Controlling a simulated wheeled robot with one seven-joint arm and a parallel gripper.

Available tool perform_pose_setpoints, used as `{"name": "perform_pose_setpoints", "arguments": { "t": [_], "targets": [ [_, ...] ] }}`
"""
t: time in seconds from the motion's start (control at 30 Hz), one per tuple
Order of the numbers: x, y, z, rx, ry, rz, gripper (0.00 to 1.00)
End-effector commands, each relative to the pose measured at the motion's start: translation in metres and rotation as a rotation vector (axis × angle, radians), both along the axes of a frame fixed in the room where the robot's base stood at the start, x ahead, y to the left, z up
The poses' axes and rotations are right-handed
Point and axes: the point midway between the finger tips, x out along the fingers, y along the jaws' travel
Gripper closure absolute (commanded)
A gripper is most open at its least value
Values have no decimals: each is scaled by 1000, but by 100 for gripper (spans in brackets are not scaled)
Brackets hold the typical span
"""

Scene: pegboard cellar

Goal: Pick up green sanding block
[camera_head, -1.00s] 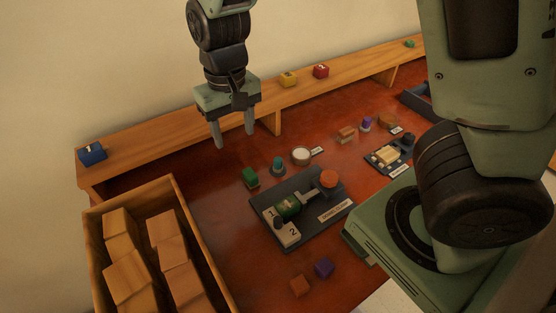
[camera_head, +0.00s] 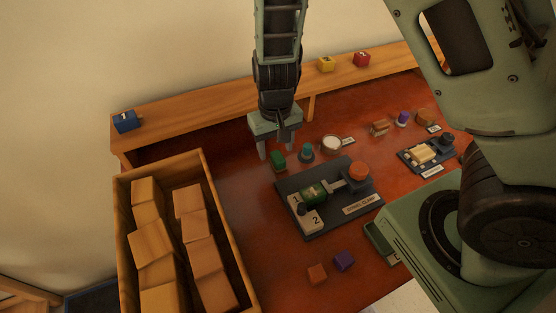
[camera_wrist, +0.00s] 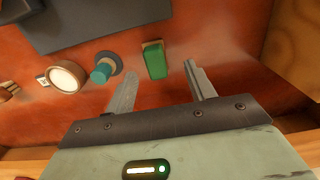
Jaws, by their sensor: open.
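The green sanding block (camera_head: 278,160) lies on the red-brown bench top, left of a teal knob-like piece (camera_head: 307,152) and behind the dark clamp board (camera_head: 330,226). In the wrist view the green block (camera_wrist: 155,60) shows just beyond and between the two fingers. My gripper (camera_head: 276,152) is open and empty, pointing down above and just behind the block. It also shows in the wrist view (camera_wrist: 160,82), fingers apart on either side of the block's line. I see no contact with the block.
A crate of wooden blocks (camera_head: 238,262) stands left. A raised wooden shelf (camera_head: 215,107) runs behind, carrying blue (camera_head: 125,121), yellow (camera_head: 326,64) and red (camera_head: 362,60) blocks. A round white-topped piece (camera_head: 332,143) sits right of the teal piece.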

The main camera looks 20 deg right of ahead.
Motion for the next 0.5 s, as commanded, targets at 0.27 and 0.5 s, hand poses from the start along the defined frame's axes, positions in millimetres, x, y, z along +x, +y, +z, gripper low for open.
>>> {"name": "perform_pose_setpoints", "arguments": {
  "t": [0.27, 0.5],
  "targets": [
    [4, -7, -40, -1, 4, -1, 45],
    [4, -6, -47, 0, 1, 0, 45]
  ]
}}
